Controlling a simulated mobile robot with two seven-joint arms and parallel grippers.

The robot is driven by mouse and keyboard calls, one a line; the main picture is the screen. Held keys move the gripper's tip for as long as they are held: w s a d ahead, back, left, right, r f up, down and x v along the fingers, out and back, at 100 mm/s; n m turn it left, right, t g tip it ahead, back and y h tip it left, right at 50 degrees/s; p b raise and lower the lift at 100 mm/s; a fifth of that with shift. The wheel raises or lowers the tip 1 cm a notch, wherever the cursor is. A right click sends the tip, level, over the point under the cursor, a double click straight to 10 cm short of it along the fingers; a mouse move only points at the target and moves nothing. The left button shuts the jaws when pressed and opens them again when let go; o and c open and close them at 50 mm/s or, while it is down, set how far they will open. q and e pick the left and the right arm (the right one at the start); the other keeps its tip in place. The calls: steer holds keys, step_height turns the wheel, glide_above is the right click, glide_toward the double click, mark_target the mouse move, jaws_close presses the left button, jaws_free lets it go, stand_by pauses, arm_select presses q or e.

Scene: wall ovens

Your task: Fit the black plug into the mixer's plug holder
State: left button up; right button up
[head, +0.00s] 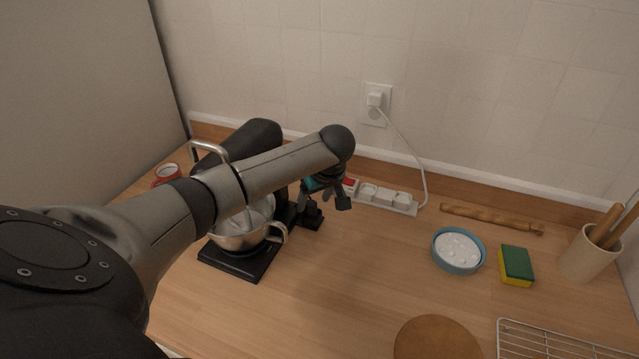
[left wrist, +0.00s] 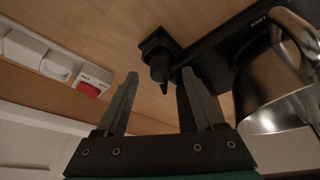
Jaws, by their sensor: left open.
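The mixer (head: 262,138) is black, with a metal bowl (head: 236,239) on its base, partly hidden behind my left arm. A small black holder (head: 312,223) joins the base's right side. A dark upright piece that looks like the black plug (head: 311,207) stands on it; I cannot tell how deeply it sits. In the left wrist view the plug (left wrist: 160,66), holder (left wrist: 152,42) and bowl (left wrist: 262,88) show beyond the fingers. My left gripper (head: 336,198) is open and empty, just right of the plug, apart from it. My right gripper is out of view.
A white power strip (head: 384,198) with a red switch (left wrist: 88,90) lies behind the gripper, its cord running to a wall socket (head: 376,103). A blue bowl (head: 459,250), sponge (head: 516,265) and round wooden board (head: 436,340) are to the right. The counter's front middle is clear.

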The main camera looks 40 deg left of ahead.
arm_select(q)
steer(key=p+v, duration=0.1)
steer(key=v, duration=0.9)
steer(key=shift+d, duration=0.1)
